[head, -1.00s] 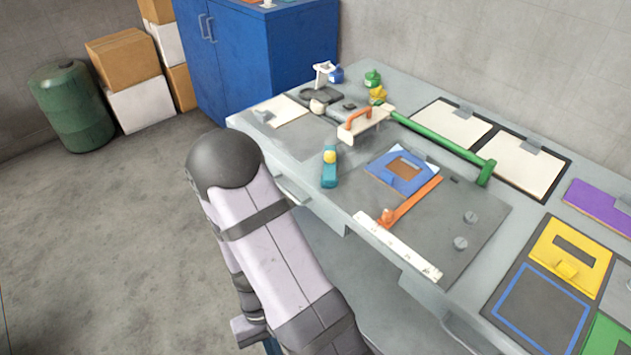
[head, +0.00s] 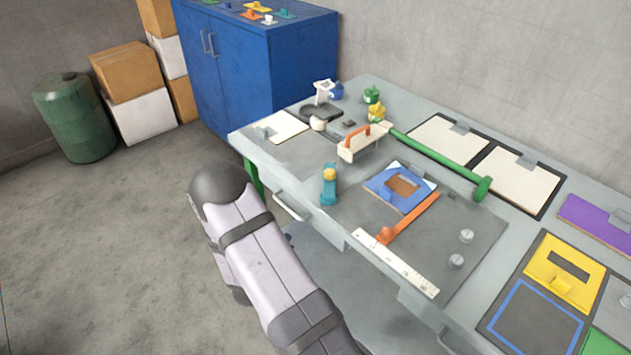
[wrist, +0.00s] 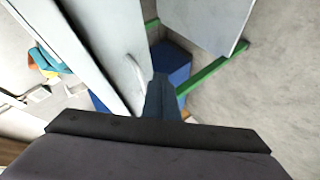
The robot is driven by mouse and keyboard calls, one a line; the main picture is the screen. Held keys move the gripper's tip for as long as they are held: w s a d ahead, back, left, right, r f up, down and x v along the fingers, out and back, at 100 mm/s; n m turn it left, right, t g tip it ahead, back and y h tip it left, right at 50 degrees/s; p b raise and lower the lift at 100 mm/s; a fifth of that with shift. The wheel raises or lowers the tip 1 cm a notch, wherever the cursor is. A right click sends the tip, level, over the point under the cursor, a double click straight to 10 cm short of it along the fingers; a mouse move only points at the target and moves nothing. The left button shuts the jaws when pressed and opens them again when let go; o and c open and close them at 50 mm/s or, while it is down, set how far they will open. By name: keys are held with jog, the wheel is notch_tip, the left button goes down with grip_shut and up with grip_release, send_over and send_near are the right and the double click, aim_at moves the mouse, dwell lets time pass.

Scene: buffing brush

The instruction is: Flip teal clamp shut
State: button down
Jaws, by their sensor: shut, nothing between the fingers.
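The teal clamp (head: 329,188) with a yellow knob stands near the front edge of the workbench in the head view, left of a blue frame (head: 400,187). It also shows at the left of the wrist view as a teal piece (wrist: 44,58); it is too small to tell how its lever sits. My gripper (wrist: 160,82) is shut and empty in the wrist view, in front of the bench's front side and apart from the clamp.
The workbench (head: 281,186) has a drawer handle (head: 290,206) on its front; a pale handle (wrist: 136,72) also shows close to my gripper. A white ruler (head: 395,262), orange bar (head: 408,219) and orange-handled tool (head: 360,142) lie near the clamp.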

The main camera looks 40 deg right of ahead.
aim_at(316, 188)
jog(key=d+r+n+t+h, duration=0.2)
jog(key=r+n+h, duration=0.3)
jog(key=r, duration=0.7)
jog(key=shift+w+d+n, duration=0.35)
jog(key=shift+d+n, duration=0.05)
jog(key=shift+d, duration=0.3)
jog(key=shift+r, duration=0.1)
jog(key=p+x, duration=0.2)
jog(key=x, duration=0.8)
jog(key=shift+d+r+p, duration=0.25)
jog(key=shift+p, duration=0.1)
jog(key=shift+s+d+p, duration=0.5)
jog(key=shift+s+d, duration=0.2)
jog(key=shift+s, duration=0.2)
jog(key=shift+s+d+f, duration=0.1)
jog(key=shift+s+d, duration=0.35)
